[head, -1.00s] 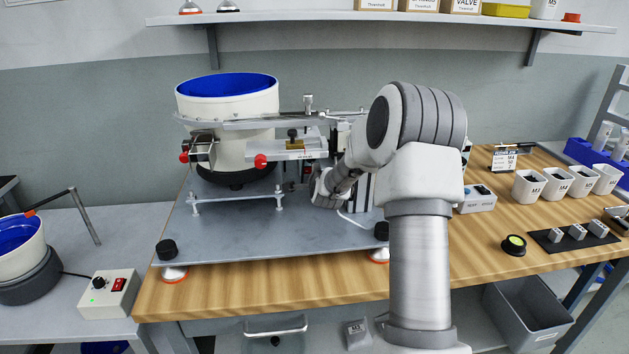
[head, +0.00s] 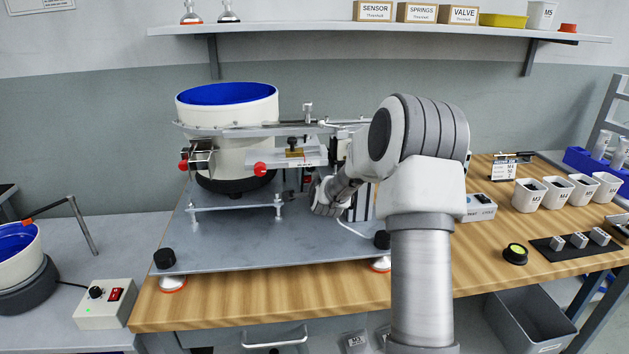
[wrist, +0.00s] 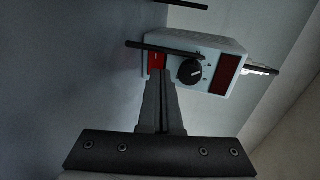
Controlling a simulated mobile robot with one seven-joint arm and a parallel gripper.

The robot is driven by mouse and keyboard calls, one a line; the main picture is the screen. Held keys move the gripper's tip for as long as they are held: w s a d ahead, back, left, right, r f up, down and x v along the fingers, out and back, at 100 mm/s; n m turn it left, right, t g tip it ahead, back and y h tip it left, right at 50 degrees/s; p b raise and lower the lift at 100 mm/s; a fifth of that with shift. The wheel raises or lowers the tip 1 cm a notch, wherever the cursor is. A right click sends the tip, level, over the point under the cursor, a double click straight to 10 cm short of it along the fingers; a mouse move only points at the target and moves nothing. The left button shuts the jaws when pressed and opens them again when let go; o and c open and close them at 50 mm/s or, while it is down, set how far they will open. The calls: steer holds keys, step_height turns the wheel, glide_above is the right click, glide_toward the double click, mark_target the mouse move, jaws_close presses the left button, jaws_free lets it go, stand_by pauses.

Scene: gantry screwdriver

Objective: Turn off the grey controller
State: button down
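The grey controller (wrist: 218,48) shows in the wrist view as a pale box with a black round knob (wrist: 190,71), a dark red display (wrist: 227,75) and a red switch (wrist: 157,62) at its left end. My gripper (wrist: 160,72) has its two grey fingers together, with nothing seen between them. The fingertips are right at the red switch and cover its lower part. I cannot tell whether they touch it. A dark rod crosses in front of the box. In the head view my gripper (head: 322,196) is low beside the feeder machine, and my arm hides much of that area.
A white feeder bowl (head: 228,105) with a blue inside stands on the metal plate (head: 255,245). A different box (head: 105,304) with a knob and red switch sits on the left side table. White cups and a yellow-topped button (head: 515,253) are to the right.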

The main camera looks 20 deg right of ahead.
steer(key=shift+d+r, duration=0.2)
steer(key=shift+d, duration=0.35)
steer(key=shift+w+a, duration=0.25)
steer(key=shift+a, duration=0.5)
